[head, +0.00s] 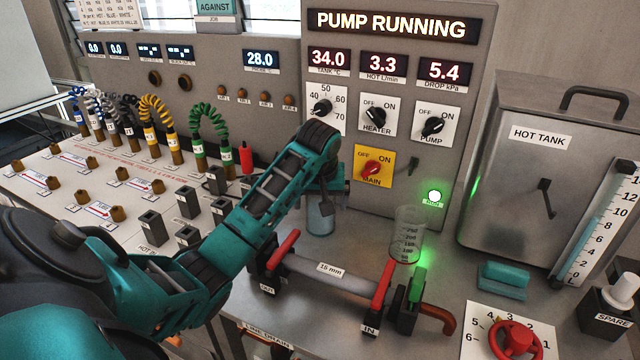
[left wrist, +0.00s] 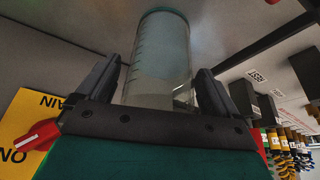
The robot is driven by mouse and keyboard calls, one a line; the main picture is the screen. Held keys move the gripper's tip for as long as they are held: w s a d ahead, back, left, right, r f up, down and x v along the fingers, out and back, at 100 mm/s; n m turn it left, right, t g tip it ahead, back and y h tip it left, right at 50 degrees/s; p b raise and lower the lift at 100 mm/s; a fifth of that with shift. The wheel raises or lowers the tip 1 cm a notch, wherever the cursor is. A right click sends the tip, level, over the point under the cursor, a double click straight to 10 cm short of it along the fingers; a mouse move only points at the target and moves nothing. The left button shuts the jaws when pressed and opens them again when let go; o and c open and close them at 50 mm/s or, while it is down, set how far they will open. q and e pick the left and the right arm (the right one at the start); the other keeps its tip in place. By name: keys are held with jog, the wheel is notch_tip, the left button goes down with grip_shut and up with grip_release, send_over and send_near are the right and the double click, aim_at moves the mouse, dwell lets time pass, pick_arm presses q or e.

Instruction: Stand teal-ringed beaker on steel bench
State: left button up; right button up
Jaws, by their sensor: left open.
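The teal-ringed beaker (head: 321,219) shows behind my left forearm in the head view, its lower part upright and seemingly on the steel bench (head: 350,240). Its upper part is hidden by my gripper. In the left wrist view the clear beaker (left wrist: 158,60) has graduation marks and a teal band at its far end. My left gripper (head: 326,196) points down at it. Its two dark fingers (left wrist: 157,72) are open, one on each side of the beaker, with a gap visible beside each. My right gripper is in neither view.
A second clear graduated beaker (head: 407,236) stands behind the pipe with red levers (head: 383,285). The control panel (head: 400,190) rises close behind my gripper. A teal block (head: 503,280) and the hot tank (head: 540,170) are at right. Coiled hoses (head: 208,122) are at left.

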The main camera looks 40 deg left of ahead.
pick_arm(q)
jog(key=v, duration=1)
jog(key=shift+r, duration=0.25)
dwell(0.3)
